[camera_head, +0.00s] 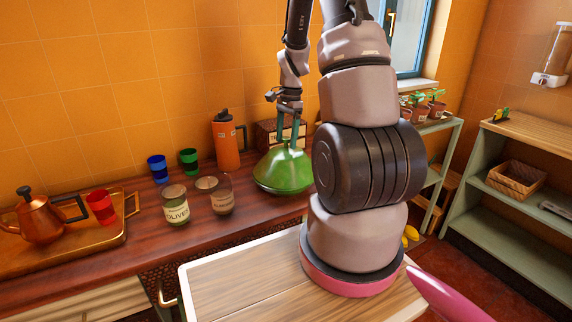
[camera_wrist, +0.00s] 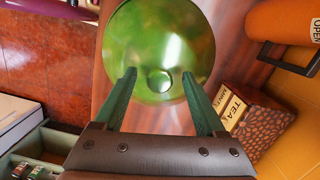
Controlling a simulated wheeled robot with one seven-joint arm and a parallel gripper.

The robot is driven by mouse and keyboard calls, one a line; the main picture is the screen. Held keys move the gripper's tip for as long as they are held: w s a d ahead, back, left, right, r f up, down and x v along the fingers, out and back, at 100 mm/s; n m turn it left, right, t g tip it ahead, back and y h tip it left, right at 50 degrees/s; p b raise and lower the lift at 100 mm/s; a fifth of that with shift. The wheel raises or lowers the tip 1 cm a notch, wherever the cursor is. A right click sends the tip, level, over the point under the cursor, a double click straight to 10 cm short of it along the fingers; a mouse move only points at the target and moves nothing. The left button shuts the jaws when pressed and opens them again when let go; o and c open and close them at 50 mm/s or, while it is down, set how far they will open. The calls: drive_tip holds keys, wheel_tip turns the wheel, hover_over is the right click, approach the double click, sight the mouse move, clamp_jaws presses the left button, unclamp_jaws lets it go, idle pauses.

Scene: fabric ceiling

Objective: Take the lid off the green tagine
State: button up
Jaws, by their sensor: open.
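The green tagine (camera_head: 284,170) stands on the wooden counter, with its cone-shaped lid on top. My gripper (camera_head: 284,142) is at the top of the lid, pointing down. In the wrist view my gripper (camera_wrist: 159,84) has its two green fingers apart, one on each side of the knob. I cannot tell whether either finger touches the knob. My arm hides part of the counter to the right of the tagine.
An orange flask (camera_head: 226,140) and a tea box (camera_head: 268,134) stand close behind the tagine. Two labelled jars (camera_head: 214,196), a blue cup (camera_head: 158,169) and a green cup (camera_head: 189,160) are to its left. A copper kettle (camera_head: 38,218) and a red cup (camera_head: 101,206) are on a tray at far left.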

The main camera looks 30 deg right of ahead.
drive_tip(key=shift+f, duration=0.5)
clamp_jaws()
drive_tip(key=shift+s, duration=0.1)
idle(1.0)
